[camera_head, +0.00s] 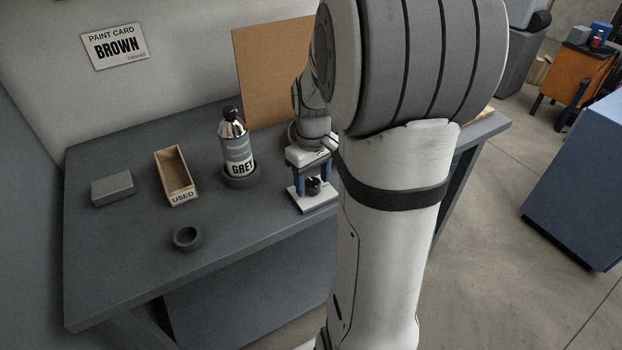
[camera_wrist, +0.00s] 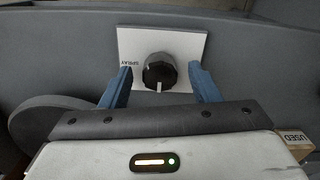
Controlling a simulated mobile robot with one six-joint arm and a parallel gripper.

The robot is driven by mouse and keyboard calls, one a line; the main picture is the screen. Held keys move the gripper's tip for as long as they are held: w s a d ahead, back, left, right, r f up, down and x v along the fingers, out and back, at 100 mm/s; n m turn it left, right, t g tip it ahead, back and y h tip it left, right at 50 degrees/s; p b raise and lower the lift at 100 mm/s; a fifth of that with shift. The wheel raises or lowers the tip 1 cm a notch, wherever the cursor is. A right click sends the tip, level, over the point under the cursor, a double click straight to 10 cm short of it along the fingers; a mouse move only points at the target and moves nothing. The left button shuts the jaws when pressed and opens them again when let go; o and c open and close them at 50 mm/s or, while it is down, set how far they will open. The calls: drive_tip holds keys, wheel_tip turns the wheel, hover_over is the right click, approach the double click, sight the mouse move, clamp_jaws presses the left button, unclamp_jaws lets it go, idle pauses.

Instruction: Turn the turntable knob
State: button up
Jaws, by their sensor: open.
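The turntable knob (camera_wrist: 160,72) is black and round on a white plate (camera_wrist: 188,45) with a small upside-down label, seemingly "SPRAY", at its left. A white mark on the knob points toward the bottom of the wrist view. My gripper (camera_wrist: 160,75) is open, with one blue finger on each side of the knob and visible gaps between. In the head view my gripper (camera_head: 314,180) is over the plate (camera_head: 318,206) near the bench's front edge, and the dark knob (camera_head: 313,187) shows between the fingers. A grey disc (camera_wrist: 45,118), perhaps the turntable, lies at the left of the wrist view.
A bottle labelled "GREY" (camera_head: 236,150) stands in a round holder left of my gripper. Farther left are a "USED" box (camera_head: 186,197), a grey block (camera_head: 113,188) and an empty ring holder (camera_head: 187,239). A brown board (camera_head: 262,70) stands behind. My arm hides the bench's right part.

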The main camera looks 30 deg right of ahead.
drive_tip(key=shift+c, duration=0.5)
drive_tip(key=c, duration=0.9)
drive_tip(key=shift+m, duration=0.3)
drive_tip(key=m, duration=0.3)
drive_tip(key=shift+m+p, duration=0.3)
drive_tip(key=m, duration=0.9)
drive_tip(key=shift+p, duration=0.4)
drive_tip(key=m, duration=0.4)
drive_tip(key=shift+m, duration=0.3)
